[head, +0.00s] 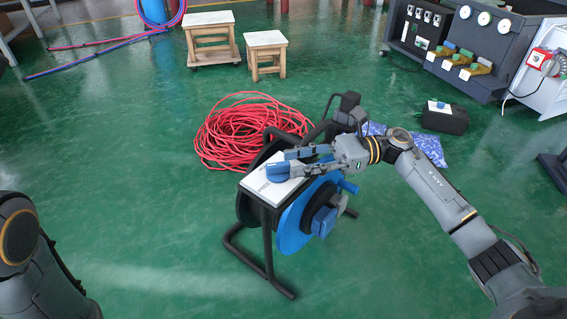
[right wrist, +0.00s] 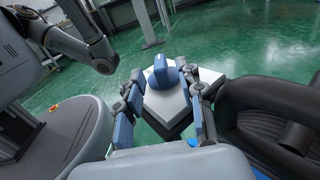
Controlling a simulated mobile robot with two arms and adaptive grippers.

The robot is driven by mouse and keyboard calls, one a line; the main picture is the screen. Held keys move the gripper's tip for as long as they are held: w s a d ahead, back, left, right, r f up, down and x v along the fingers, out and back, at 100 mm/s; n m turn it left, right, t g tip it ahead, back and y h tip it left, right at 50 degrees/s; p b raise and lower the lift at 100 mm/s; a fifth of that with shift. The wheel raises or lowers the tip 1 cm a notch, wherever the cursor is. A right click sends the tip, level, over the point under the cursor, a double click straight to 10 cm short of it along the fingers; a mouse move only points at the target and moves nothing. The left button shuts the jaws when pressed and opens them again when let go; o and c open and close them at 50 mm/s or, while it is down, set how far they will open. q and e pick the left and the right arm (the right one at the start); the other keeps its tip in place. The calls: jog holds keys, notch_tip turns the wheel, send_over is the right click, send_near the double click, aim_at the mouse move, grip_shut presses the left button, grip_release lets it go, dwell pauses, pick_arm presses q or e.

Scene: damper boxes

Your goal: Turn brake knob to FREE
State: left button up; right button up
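A blue brake knob (head: 278,171) sits on a white plate (head: 262,187) on top of a cable reel (head: 297,220) with a black frame and blue disc. The knob also shows in the right wrist view (right wrist: 166,72), just beyond the fingertips. My right gripper (head: 296,162) reaches in from the right over the plate. Its two fingers are open, apart on either side of the knob's near side, with nothing between them that I can see gripped. Any marking on the plate is too small to read. My left gripper is out of view; only part of my left arm shows at lower left.
A red hose coil (head: 250,130) lies on the green floor behind the reel. Two wooden stools (head: 208,40) stand farther back. A black box (head: 444,119) and a blue patterned bag (head: 420,150) lie to the right. Floor left of the reel is clear.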

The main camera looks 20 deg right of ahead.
jog(key=d, duration=0.7)
jog(key=shift+s+d, duration=0.35)
